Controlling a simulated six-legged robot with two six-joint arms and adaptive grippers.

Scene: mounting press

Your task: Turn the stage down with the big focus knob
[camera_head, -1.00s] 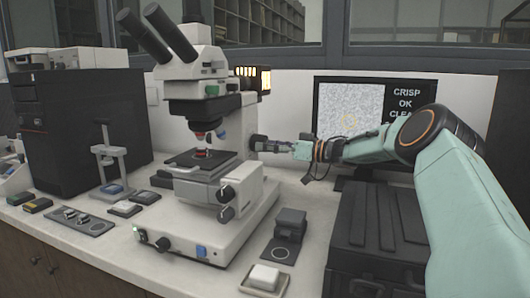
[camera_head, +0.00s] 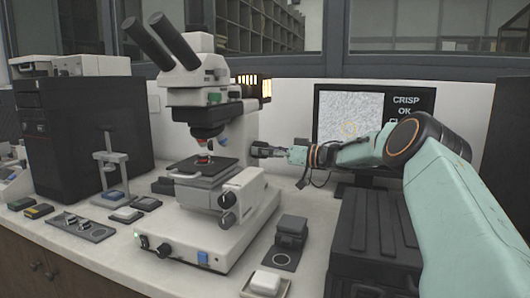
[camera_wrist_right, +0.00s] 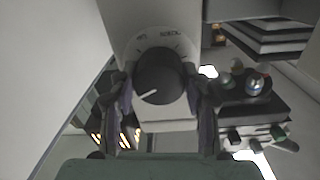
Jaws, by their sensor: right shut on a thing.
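The white microscope (camera_head: 235,140) stands on the bench. Its dark stage (camera_head: 190,172) sits below the objectives (camera_head: 206,143), with a small reddish thing on top. My right gripper (camera_head: 272,151) reaches the microscope's far right side. In the right wrist view a big dark round knob (camera_wrist_right: 158,76) with a white pointer line sits between its two fingers (camera_wrist_right: 161,105), which are closed on the knob's sides. The line points down and left. A white dial with print too small to read surrounds the knob. My left gripper is not in view.
Two smaller knobs (camera_head: 228,208) sit on the microscope's near side. A monitor (camera_head: 375,120) behind shows a grainy grey picture and the words CRISP and OK. A black case (camera_head: 375,245) stands under my right arm. A small dark block (camera_head: 291,232) and white dish (camera_head: 266,283) lie in front.

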